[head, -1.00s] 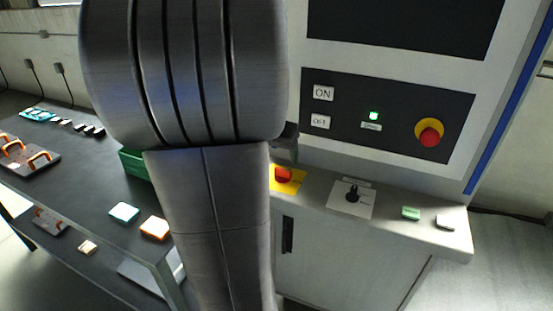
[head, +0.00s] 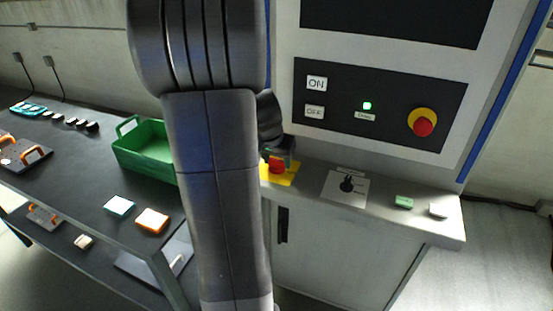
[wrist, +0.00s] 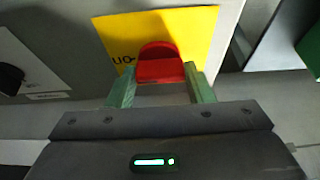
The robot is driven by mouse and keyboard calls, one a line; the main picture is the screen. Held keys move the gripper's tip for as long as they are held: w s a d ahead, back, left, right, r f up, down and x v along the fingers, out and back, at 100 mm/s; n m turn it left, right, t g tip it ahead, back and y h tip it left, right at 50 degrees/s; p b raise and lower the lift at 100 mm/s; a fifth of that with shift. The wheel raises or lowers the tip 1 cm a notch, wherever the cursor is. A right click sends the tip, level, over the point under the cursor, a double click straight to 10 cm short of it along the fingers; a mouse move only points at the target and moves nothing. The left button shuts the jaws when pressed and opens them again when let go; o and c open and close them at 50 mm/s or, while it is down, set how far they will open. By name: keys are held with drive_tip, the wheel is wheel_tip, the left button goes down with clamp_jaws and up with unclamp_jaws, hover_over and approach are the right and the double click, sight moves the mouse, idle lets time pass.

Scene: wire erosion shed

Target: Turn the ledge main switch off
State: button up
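The ledge main switch is a red handle on a yellow plate (head: 289,177) on the cabinet ledge. In the head view my arm and gripper (head: 278,157) cover part of it. In the wrist view the red handle (wrist: 160,64) stands between my two pale green fingertips (wrist: 160,78), one on each side. The fingers are apart, with hardly any gap to the handle; I cannot tell whether they touch it. Dark lettering shows upside down on the yellow plate (wrist: 195,35), left of the handle.
A black rotary knob (head: 347,185) on a white plate sits right of the switch, then a green block (head: 403,202) and a white block (head: 438,210). Above is a panel with a red emergency button (head: 423,123) and a lit green lamp (head: 367,105). A green crate (head: 150,150) stands on the left bench.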

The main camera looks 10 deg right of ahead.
drive_tip(key=c, duration=0.4)
drive_tip(key=shift+r+n, duration=0.1)
drive_tip(key=shift+n, duration=0.3)
drive_tip(key=n+y+p, duration=0.1)
drive_tip(key=n, duration=0.1)
drive_tip(key=shift+d+n+t+p, duration=0.15)
drive_tip(key=shift+n+t+p, duration=0.15)
drive_tip(key=n+y, duration=0.1)
drive_tip(key=n, duration=0.2)
drive_tip(key=shift+d+y, duration=0.1)
drive_tip(key=shift+y, duration=0.2)
drive_tip(key=shift+o, duration=0.2)
drive_tip(key=n+y+b, duration=0.1)
drive_tip(key=n+b, duration=0.1)
drive_tip(key=n, duration=0.1)
drive_tip(key=n+y+b, duration=0.1)
drive_tip(key=n+b, duration=0.1)
drive_tip(key=shift+d+f+n, duration=0.15)
drive_tip(key=shift+f+n, duration=0.05)
drive_tip(key=shift+n, duration=0.2)
drive_tip(key=n+y+b, duration=0.1)
drive_tip(key=n, duration=0.1)
drive_tip(key=n+g+b, duration=0.1)
drive_tip(key=n, duration=0.2)
drive_tip(key=shift+w+r+n+g+y, duration=0.15)
drive_tip(key=shift+n+g+y, duration=0.15)
drive_tip(key=shift+y, duration=0.1)
drive_tip(key=shift+c, duration=0.2)
drive_tip(key=shift+o, duration=0.2)
